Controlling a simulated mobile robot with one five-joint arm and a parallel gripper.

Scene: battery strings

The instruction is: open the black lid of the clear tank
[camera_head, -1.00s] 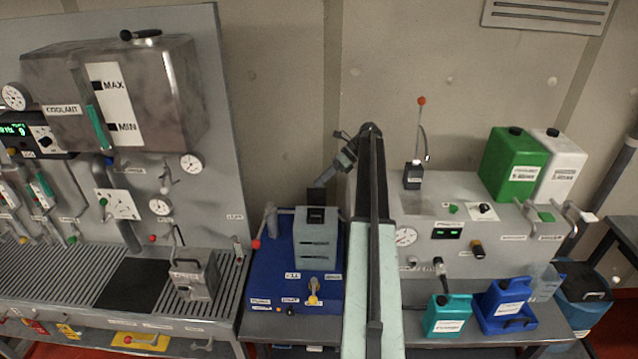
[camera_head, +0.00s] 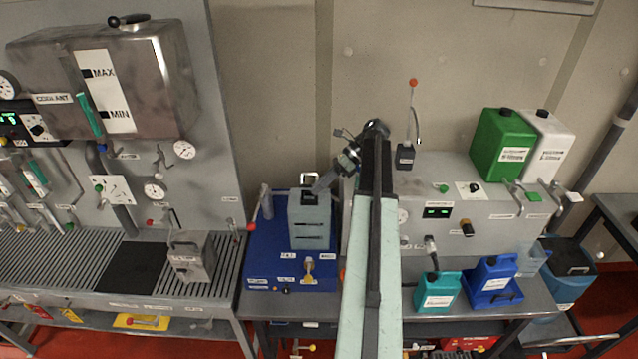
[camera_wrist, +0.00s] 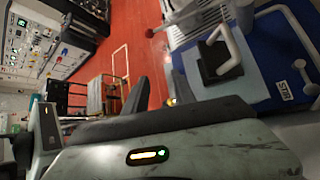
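The clear tank (camera_head: 563,291) stands at the far right in the head view. Its body looks bluish and see-through, and its black lid (camera_head: 572,254) lies over the top, apparently closed. My gripper (camera_head: 326,182) is far to the left of it, above the grey box on the blue base, and points down-left. In the wrist view my gripper (camera_wrist: 160,92) shows two dark fingers apart with nothing between them. The tank is not recognisable in the wrist view.
The grey box (camera_head: 310,222) with a handle sits on the blue base (camera_head: 262,262), close to my gripper. Right of my arm stand a teal jug (camera_head: 437,290), a blue jug (camera_head: 492,282), a green can (camera_head: 503,145) and a white can (camera_head: 552,150). A lever with a red knob (camera_head: 413,83) rises behind.

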